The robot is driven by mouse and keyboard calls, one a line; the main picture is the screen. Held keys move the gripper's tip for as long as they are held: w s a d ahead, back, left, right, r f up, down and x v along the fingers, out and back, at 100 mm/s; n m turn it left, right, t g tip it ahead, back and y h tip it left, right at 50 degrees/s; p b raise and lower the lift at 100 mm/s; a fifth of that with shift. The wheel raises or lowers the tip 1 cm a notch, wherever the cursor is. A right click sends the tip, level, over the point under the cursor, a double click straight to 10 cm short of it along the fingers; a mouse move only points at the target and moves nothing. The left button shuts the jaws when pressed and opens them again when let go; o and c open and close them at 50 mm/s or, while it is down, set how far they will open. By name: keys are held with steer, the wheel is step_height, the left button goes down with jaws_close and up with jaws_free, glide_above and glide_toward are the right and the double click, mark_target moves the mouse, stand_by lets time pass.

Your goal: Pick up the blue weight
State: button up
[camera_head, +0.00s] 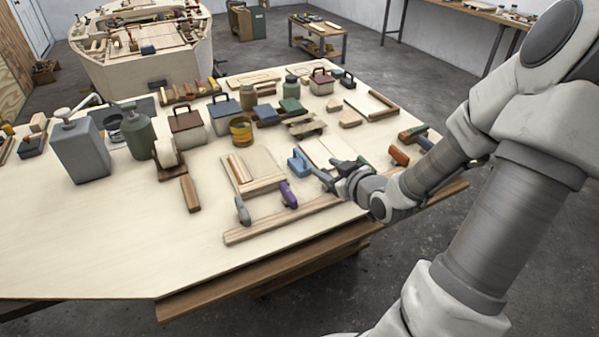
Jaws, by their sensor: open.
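A small bright blue block-like object (298,163), which looks like the blue weight, sits on the plywood work surface (110,240) near the middle right. My gripper (328,172) reaches in from the right, low over the surface, with its dark fingers pointing left toward the blue object. The fingers are open. Their tips are close to the blue object's right side; I cannot tell whether they touch it. A blue-grey lidded block with a handle (223,112) and a small dark blue block (266,114) stand farther back.
A purple-handled tool (288,195) and a grey tool (242,210) lie in front, by a long wooden strip (275,222). A wooden frame (250,172) lies left of the blue object. Jars, bottles and blocks crowd the back. The left front of the surface is clear.

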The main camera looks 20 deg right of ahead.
glide_toward(302, 155)
steer(key=b+x, duration=0.1)
steer(key=x, duration=0.3)
steer(key=shift+d+f, duration=0.15)
steer(key=shift+f, duration=0.05)
steer(key=x, duration=0.5)
steer(key=shift+w, duration=0.35)
jaws_close()
stand_by(0.8)
